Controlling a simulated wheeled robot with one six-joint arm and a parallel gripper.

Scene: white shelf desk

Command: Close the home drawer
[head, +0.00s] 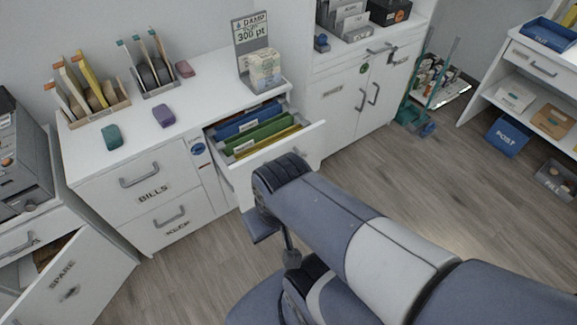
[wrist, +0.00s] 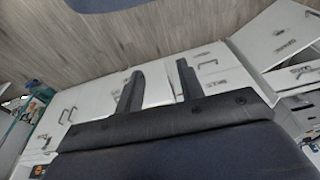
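A white drawer (head: 305,145) is pulled out of the white desk in the head view. It holds blue, green and yellow hanging files. Its front is partly hidden behind my arm, and I cannot read a name on it. My gripper shows in the wrist view (wrist: 158,92) with its two dark fingers apart and nothing seen between them. The fingers point toward the white cabinet fronts. In the head view my wrist is just in front of the open drawer and hides the fingers. I cannot tell whether they touch the drawer.
Shut drawers marked BILLS (head: 153,191) and KEEP (head: 178,228) lie left of the open one. A SPARE door (head: 70,285) stands open at lower left. A ticket sign (head: 251,45) and a box (head: 265,68) stand above the open drawer.

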